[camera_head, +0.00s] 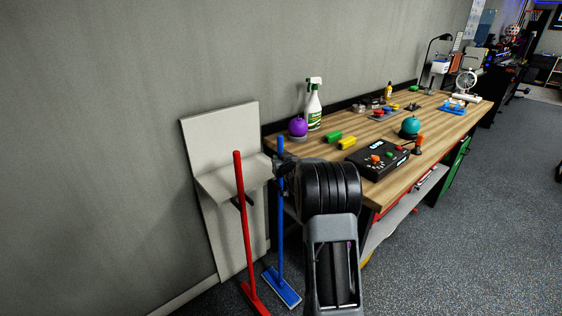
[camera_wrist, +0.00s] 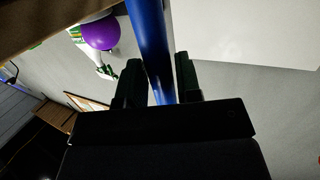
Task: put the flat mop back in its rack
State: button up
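The blue flat mop (camera_head: 281,210) stands nearly upright, its flat blue head (camera_head: 282,287) at the floor. My gripper (camera_head: 284,163) is at the upper part of its handle, in front of the bench's near corner. In the wrist view the blue handle (camera_wrist: 150,40) passes between the two dark fingers (camera_wrist: 160,85), which sit close on both sides of it. The rack, a pale backboard with a shelf (camera_head: 221,130), leans by the wall just left of the mop. A red mop (camera_head: 243,220) stands at the shelf front, beside a dark bracket there.
The wooden workbench (camera_head: 450,125) is right of the rack. On it are a purple ball (camera_head: 298,127), a spray bottle (camera_head: 314,105), a black control box (camera_head: 377,158) and several small items. The red mop is close beside the blue one. Open floor (camera_head: 470,250) lies to the right.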

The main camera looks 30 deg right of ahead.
jog(key=o, duration=0.4)
jog(key=shift+f, duration=0.1)
jog(key=shift+c, duration=0.2)
jog(key=v, duration=1.4)
jog(key=s+a+f+m+g+p, duration=0.1)
jog(key=s+f+g+p, duration=0.1)
jog(key=s+f+g, duration=0.55)
jog(key=s+a+r+n+g+y+p, duration=0.1)
jog(key=s+a+r+p, duration=0.4)
jog(key=a, duration=0.5)
jog(key=s+a+r+n+g+y+p, duration=0.2)
jog(key=s+a+r+p, duration=0.3)
jog(key=s+a+r, duration=0.5)
notch_tip(320, 180, up, 2)
jog(key=shift+a+r+n+g, duration=0.25)
jog(key=shift+a+g, duration=0.2)
jog(key=shift+g, duration=0.4)
